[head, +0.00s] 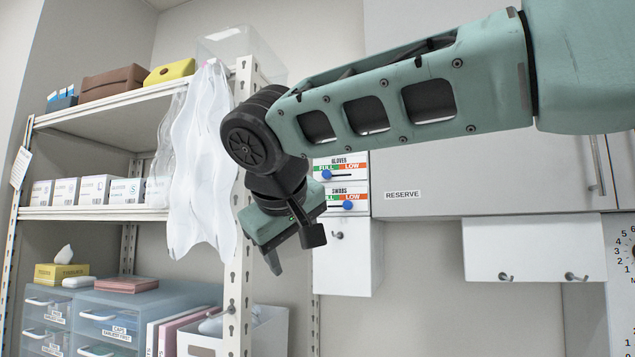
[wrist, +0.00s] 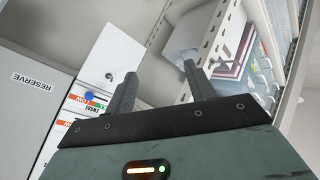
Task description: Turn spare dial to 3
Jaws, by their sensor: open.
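A pale panel (head: 620,285) with printed dial numbers stands at the right edge of the head view. Its upper dial scale (head: 622,252) shows numbers from 1 up to 6, cut off by the picture edge. Part of a lower scale (head: 630,335) shows in the bottom corner. I cannot read which dial is the spare one or where its pointer stands. My gripper (head: 292,252) is open and empty, pointing down in front of the shelf post, far left of the panel. The wrist view shows its two fingers (wrist: 160,78) apart with nothing between them; no dial shows there.
Slider gauges for gloves (head: 339,167) and swabs (head: 341,199) are on the wall behind my gripper. A cabinet marked RESERVE (head: 420,170) hangs to their right, with a lower hooked box (head: 535,245). Shelving (head: 100,213) with boxes and hanging plastic stands left.

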